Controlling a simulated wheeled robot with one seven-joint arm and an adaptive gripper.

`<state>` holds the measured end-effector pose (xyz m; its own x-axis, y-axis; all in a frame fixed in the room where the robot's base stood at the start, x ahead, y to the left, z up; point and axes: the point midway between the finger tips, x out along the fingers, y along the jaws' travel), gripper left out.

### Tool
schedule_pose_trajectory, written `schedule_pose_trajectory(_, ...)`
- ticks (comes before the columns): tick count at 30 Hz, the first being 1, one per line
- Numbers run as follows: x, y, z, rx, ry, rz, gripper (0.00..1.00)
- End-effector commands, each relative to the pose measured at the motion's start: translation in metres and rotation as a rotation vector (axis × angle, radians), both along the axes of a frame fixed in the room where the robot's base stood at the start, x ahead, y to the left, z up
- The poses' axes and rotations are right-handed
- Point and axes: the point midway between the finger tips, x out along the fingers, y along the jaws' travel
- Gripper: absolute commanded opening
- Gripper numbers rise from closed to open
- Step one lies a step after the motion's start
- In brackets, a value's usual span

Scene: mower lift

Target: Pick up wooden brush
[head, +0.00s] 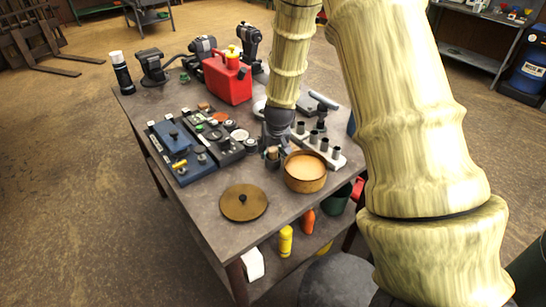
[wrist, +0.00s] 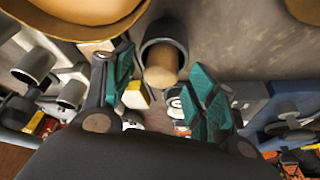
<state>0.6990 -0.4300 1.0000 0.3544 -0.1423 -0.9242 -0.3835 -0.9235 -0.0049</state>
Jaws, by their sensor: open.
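A light wooden cylinder (wrist: 160,72), which looks like the wooden brush's handle, stands in a dark grey cup (wrist: 178,47) in the wrist view. In the head view the wooden end (head: 273,153) shows just below my gripper (head: 275,142), left of the round wooden bowl. In the wrist view my gripper (wrist: 160,82) is open, with one teal-padded finger on each side of the wooden piece. I cannot tell whether either finger touches it. The lower part of the piece is hidden inside the cup.
The wooden bowl (head: 305,184) stands close on the right and a holder with grey cups (head: 326,153) behind it. A round brown lid (head: 243,208) lies near the front edge. Blue and black tool trays (head: 185,165) and a red fuel can (head: 228,83) stand left and behind.

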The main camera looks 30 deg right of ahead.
Motion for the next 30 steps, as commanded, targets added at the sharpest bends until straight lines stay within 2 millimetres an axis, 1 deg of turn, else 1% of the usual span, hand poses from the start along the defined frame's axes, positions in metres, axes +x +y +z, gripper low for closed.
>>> schedule_pose_trajectory(3, 0.000, 0.000, 0.000, 0.000, 0.000, 0.000, 0.57)
schedule_pose_trajectory(4, 0.000, 0.000, 0.000, 0.000, 0.000, 0.000, 0.54)
schedule_pose_trajectory(8, 0.000, 0.000, 0.000, 0.000, 0.000, 0.000, 0.30)
schedule_pose_trajectory(9, 0.000, 0.000, 0.000, 0.000, 0.000, 0.000, 0.23)
schedule_pose_trajectory(11, 0.000, 0.000, 0.000, 0.000, 0.000, 0.000, 0.12)
schedule_pose_trajectory(12, 0.000, 0.000, 0.000, 0.000, 0.000, 0.000, 0.08)
schedule_pose_trajectory(13, 0.000, 0.000, 0.000, 0.000, 0.000, 0.000, 0.08)
schedule_pose_trajectory(14, 0.000, 0.000, 0.000, 0.000, 0.000, 0.000, 0.04)
schedule_pose_trajectory(20, 0.000, 0.000, 0.001, 0.000, -0.001, 0.000, 0.04)
schedule_pose_trajectory(23, 0.001, 0.000, 0.004, -0.001, -0.002, 0.001, 0.04)
schedule_pose_trajectory(26, 0.001, 0.000, 0.011, -0.002, -0.003, 0.001, 0.04)
schedule_pose_trajectory(30, 0.001, 0.000, 0.028, -0.002, -0.004, 0.001, 0.04)
